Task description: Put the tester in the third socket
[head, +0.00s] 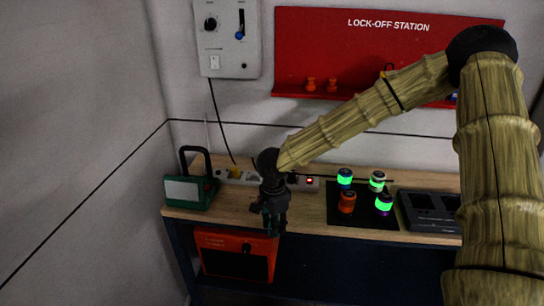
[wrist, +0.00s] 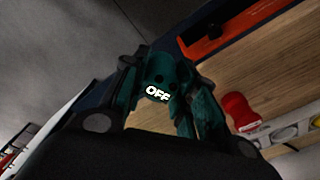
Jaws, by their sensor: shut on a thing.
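My gripper (head: 268,226) hangs pointing down over the front edge of the bench, left of middle in the head view. In the wrist view its dark fingers close on a small dark teal piece (wrist: 158,76) marked OFF in white, which I take for the tester. It hardly stands out in the head view. The white socket strip (head: 243,179) lies along the back of the bench, behind my gripper, which hides part of it. A yellow plug (head: 234,172) with a black cord sits at its left part. The strip also shows at the right in the wrist view (wrist: 288,130).
A green lamp-like box (head: 189,191) with a black handle stands at the bench's left end. Several green-banded cylinders and an orange one (head: 347,201) stand on a black mat (head: 370,219). A dark tray (head: 428,216) lies right. An orange unit (head: 237,252) is below the bench.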

